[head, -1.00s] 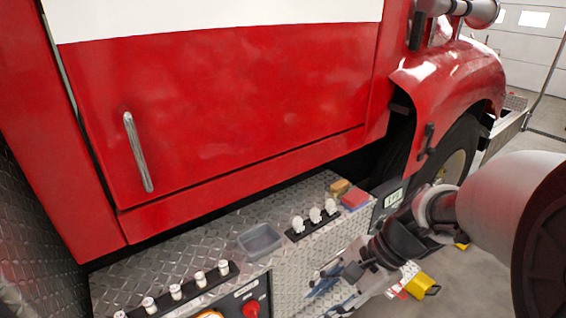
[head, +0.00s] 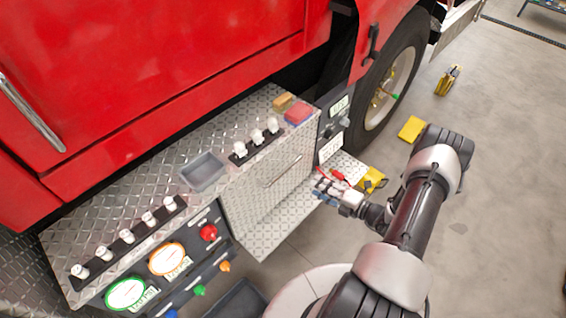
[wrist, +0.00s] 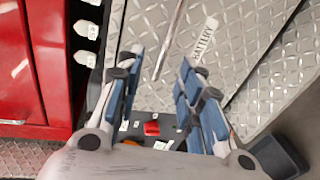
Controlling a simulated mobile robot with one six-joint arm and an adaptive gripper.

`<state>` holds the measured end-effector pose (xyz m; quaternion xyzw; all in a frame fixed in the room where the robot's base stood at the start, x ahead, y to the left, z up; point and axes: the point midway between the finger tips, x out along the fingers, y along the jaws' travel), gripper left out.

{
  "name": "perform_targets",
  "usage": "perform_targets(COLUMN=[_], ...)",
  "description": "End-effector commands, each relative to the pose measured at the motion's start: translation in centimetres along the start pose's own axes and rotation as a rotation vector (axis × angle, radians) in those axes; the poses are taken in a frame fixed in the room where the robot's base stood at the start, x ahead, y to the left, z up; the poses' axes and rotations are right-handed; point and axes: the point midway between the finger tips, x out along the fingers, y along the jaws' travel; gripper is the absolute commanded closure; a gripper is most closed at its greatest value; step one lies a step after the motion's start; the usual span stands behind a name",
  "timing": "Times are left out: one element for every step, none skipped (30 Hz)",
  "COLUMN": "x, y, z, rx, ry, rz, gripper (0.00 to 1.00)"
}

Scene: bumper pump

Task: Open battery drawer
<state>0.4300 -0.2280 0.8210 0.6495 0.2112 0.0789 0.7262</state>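The battery drawer front (head: 250,190) is a diamond-plate panel on the truck's side, below the top shelf. A thin bar handle (head: 282,169) runs across it. The wrist view shows this bar handle (wrist: 172,38) beside a white BATTERY label (wrist: 205,40). The drawer looks shut, with no visible gap. My gripper (head: 327,187) is in front of the panel, right of the handle and apart from it. In the wrist view my gripper (wrist: 160,60) has its blue-padded fingers spread and empty, and the handle appears between the tips, farther off.
A control panel with a red knob (head: 208,232) and gauges is left of the drawer. White-capped fittings (head: 127,236) and a grey tray (head: 203,172) are on top. A tyre (head: 395,80) and yellow blocks (head: 411,129) are to the right. Open floor lies to the right.

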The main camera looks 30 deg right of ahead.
Motion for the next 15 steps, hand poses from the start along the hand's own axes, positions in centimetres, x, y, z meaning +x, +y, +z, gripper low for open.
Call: perform_targets(x=[-0.4, -0.5, -0.6, -0.5, -0.4, -0.1, 0.2, 0.5, 1.1, 1.6, 2.2, 3.0, 3.7, 4.4, 5.3], y=[-0.9, -1.3, -1.6, -1.8, -1.9, -2.0, -2.0, -2.0, -2.0, -2.0, -2.0, -2.0, -2.0, -2.0, -2.0], z=[0.1, 0.1, 0.2, 0.3, 0.3, 0.3, 0.3, 0.3, 0.3, 0.3, 0.3, 0.3, 0.4, 0.4, 0.4], rx=[0.039, 0.057, 0.072, 0.079, 0.083, 0.085, 0.085, 0.084, 0.083, 0.082, 0.082, 0.081, 0.081, 0.081, 0.080], ry=[-0.029, -0.041, -0.053, -0.057, -0.060, -0.061, -0.061, -0.060, -0.057, -0.057, -0.056, -0.056, -0.054, -0.055, -0.053], rz=[0.000, 0.000, 0.001, 0.001, 0.001, 0.002, 0.002, 0.001, 0.002, 0.002, 0.002, 0.002, 0.002, 0.001, 0.002], gripper=[0.66, 0.66, 0.66, 0.66, 0.66, 0.66, 0.66, 0.66, 0.66, 0.66, 0.66, 0.66, 0.66, 0.66, 0.66])
